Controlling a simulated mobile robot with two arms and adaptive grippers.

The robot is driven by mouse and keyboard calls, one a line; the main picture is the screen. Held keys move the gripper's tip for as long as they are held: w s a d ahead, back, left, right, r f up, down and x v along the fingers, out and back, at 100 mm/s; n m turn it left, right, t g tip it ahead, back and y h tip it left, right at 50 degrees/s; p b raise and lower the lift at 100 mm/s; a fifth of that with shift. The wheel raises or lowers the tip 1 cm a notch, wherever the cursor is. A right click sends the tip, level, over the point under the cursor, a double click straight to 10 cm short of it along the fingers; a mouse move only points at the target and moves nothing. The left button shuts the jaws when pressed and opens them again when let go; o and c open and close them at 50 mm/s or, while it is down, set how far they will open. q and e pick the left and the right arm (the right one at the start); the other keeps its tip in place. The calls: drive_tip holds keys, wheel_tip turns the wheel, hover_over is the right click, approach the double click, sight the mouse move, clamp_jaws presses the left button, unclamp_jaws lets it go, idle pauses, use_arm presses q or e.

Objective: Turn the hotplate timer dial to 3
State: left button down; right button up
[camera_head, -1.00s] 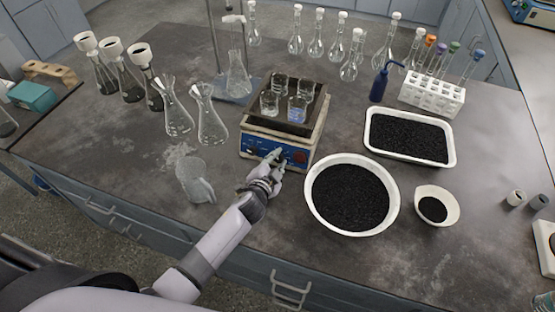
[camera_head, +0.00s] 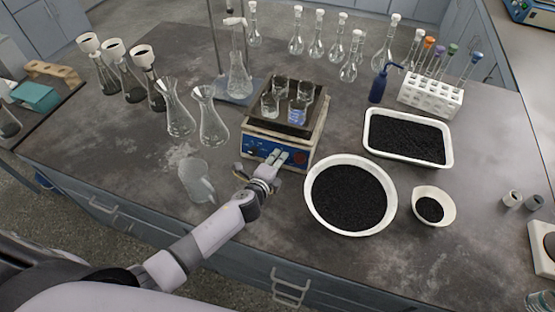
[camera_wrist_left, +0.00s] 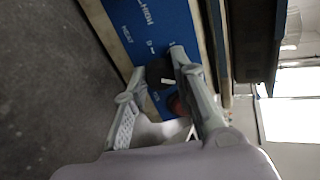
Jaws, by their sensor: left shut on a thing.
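The hotplate (camera_head: 310,140) stands near the middle of the bench, with a blue front panel (camera_head: 256,147) facing me. My left gripper (camera_head: 279,157) is at this panel, its arm reaching in from the lower left. In the left wrist view, a black dial (camera_wrist_left: 160,70) with a white mark sits between the two fingers of this gripper (camera_wrist_left: 158,66). The gripper is shut on the dial. Part of the panel's print shows, including the words HIGH and HEAT. The number at the dial's mark cannot be read. In the head view my fingers hide the dial. My right gripper is not in view.
Several small beakers (camera_head: 270,104) stand on the hotplate's dark top. A glass jug (camera_head: 195,182) and two flasks (camera_head: 213,128) stand to its left. A large white bowl of black grains (camera_head: 312,212) is close on the right. Bare bench lies in front.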

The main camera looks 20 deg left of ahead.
use_arm(q)
drive_tip(key=shift+m, duration=1.1)
drive_tip(key=c, duration=1.3)
unclamp_jaws()
drive_tip(key=v, duration=1.2)
drive_tip(key=shift+r, duration=0.1)
